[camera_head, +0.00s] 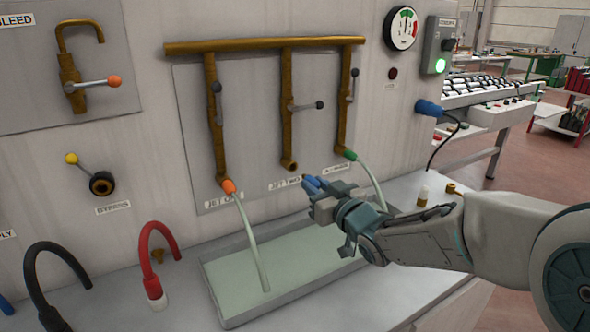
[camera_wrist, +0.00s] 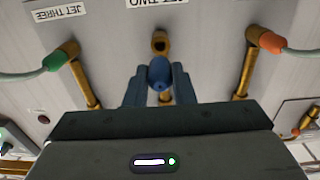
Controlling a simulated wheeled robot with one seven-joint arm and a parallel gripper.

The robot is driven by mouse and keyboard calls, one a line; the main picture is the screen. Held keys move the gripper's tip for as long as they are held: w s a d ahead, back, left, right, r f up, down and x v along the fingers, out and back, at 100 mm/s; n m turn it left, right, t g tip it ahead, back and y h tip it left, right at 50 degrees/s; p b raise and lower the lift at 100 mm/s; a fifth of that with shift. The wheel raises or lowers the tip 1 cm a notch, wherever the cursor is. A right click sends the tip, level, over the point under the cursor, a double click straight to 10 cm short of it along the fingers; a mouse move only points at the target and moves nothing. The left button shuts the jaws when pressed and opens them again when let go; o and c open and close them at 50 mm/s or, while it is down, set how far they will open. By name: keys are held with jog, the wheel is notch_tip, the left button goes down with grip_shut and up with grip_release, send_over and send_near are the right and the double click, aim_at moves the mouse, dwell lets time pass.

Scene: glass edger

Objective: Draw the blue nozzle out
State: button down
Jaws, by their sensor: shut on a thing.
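The blue nozzle (camera_wrist: 160,72) is between the two fingers of my gripper (camera_wrist: 160,84), which is shut on it. In the head view the blue nozzle (camera_head: 314,183) shows at the tips of my gripper (camera_head: 322,192). In the wrist view that open brass end (camera_wrist: 160,44) lies just beyond the nozzle, with a bare bore showing. The nozzle looks apart from the pipe.
An orange nozzle (camera_head: 228,186) on the left pipe and a green nozzle (camera_head: 350,155) on the right pipe carry pale hoses. A shallow tray (camera_head: 216,290) lies below. Black (camera_head: 33,270) and red (camera_head: 143,243) hoses stand at left.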

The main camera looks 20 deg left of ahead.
jog(key=p+v, duration=0.1)
jog(key=v, duration=0.7)
